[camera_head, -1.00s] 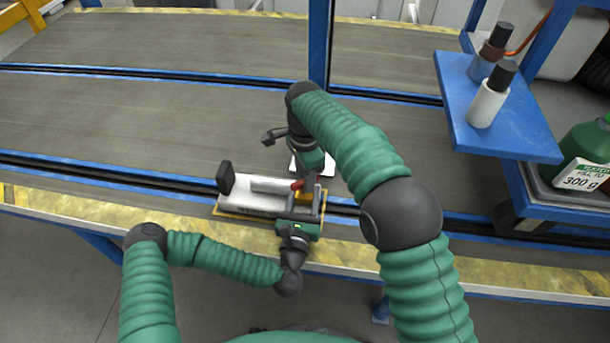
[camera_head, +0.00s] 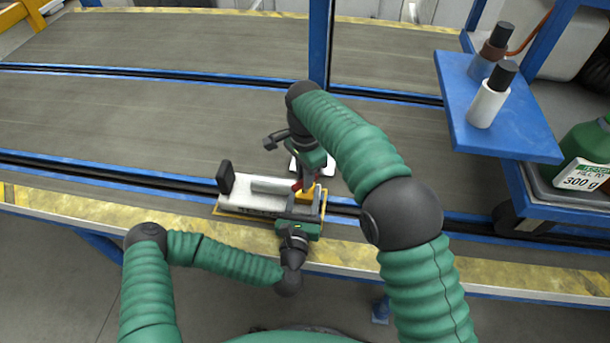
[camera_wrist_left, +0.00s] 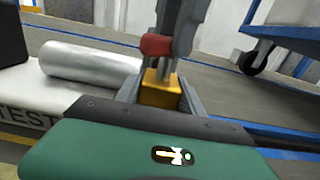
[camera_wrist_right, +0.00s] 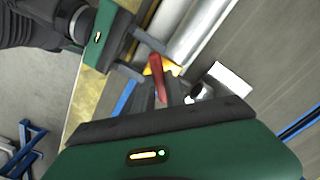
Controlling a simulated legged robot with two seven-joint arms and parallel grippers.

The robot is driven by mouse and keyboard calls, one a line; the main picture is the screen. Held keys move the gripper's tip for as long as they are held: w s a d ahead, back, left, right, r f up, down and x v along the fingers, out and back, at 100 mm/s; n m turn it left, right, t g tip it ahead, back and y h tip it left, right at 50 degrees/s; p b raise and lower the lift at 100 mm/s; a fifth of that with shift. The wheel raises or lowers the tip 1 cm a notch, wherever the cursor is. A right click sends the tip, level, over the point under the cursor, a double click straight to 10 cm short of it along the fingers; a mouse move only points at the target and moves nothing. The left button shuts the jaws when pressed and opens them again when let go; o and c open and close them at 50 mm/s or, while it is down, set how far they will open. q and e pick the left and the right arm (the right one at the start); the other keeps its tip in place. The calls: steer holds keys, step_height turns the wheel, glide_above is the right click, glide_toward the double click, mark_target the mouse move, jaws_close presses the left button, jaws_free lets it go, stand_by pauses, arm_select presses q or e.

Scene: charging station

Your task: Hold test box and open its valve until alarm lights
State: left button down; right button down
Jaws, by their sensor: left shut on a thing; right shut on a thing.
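The test box (camera_head: 262,201) is a white tray with a metal cylinder (camera_wrist_left: 90,61), lying on the near edge of the conveyor. A black block (camera_head: 225,177) stands at its left end and a yellow block (camera_wrist_left: 160,92) at its right end. My left gripper (camera_head: 304,203) comes from the near side, its fingers shut on either side of the yellow block. The red valve handle (camera_wrist_right: 156,64) is above the yellow block. My right gripper (camera_head: 307,181) reaches down from the far side and is shut on the handle. In the head view the fingers partly hide the handle.
A small white object (camera_wrist_right: 226,80) lies just behind the box; I cannot tell what it is. A blue post (camera_head: 319,45) stands behind my right arm. A blue shelf (camera_head: 500,115) with bottles is at the right. The conveyor (camera_head: 110,125) is clear to the left.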

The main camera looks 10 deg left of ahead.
steer(key=n, duration=0.6)
steer(key=shift+n, duration=0.4)
stand_by(0.4)
steer(key=c, duration=1.4)
jaws_free()
steer(key=shift+o, duration=0.2)
steer(key=shift+r, duration=0.1)
step_height(320, 180, up, 12)
steer(key=shift+w, duration=0.1)
